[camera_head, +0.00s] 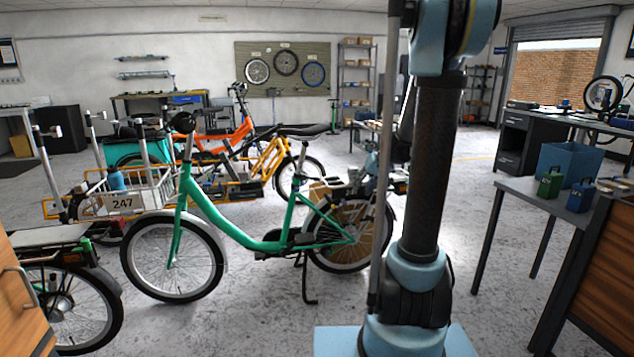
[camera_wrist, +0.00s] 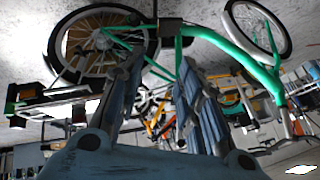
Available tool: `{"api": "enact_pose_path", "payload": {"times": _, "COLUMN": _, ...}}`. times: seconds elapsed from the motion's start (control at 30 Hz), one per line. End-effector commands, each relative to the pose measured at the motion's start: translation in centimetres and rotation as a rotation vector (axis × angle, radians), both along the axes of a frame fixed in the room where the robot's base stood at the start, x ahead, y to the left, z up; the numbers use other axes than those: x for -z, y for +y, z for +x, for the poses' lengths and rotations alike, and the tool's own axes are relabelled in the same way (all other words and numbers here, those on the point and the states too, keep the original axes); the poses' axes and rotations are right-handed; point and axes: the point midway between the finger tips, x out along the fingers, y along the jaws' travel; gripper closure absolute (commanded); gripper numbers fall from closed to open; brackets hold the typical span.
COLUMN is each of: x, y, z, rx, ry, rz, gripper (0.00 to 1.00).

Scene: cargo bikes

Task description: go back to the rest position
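My gripper (camera_wrist: 160,72) shows in the wrist view with its two blue-grey fingers spread apart and nothing visible between them. The wrist picture is upside down. A green cargo bike (camera_head: 262,243) stands on the floor in the head view, left of my arm. Its frame also shows behind the fingers in the wrist view (camera_wrist: 248,68). In the head view my upright arm covers part of the scene right of the bike, and my gripper is not visible there.
A white front crate (camera_head: 150,200) marked 247 belongs to the bike. A wooden cabinet (camera_head: 22,305) stands at lower left. Floor between bike and table is clear.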

Motion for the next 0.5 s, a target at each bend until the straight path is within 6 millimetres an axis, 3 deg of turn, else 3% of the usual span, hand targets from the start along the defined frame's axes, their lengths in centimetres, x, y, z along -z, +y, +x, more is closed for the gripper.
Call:
{"api": "enact_pose_path", "payload": {"times": 0.03, "x": -0.3, "y": 0.3, "z": -1.6, "rx": -0.002, "ry": 0.013, "rz": -0.011, "gripper": 0.67}}
{"api": "enact_pose_path", "payload": {"times": 0.5, "x": -0.7, "y": 1.2, "z": -14.4, "rx": 0.004, "ry": 0.126, "rz": -0.116, "gripper": 0.67}}
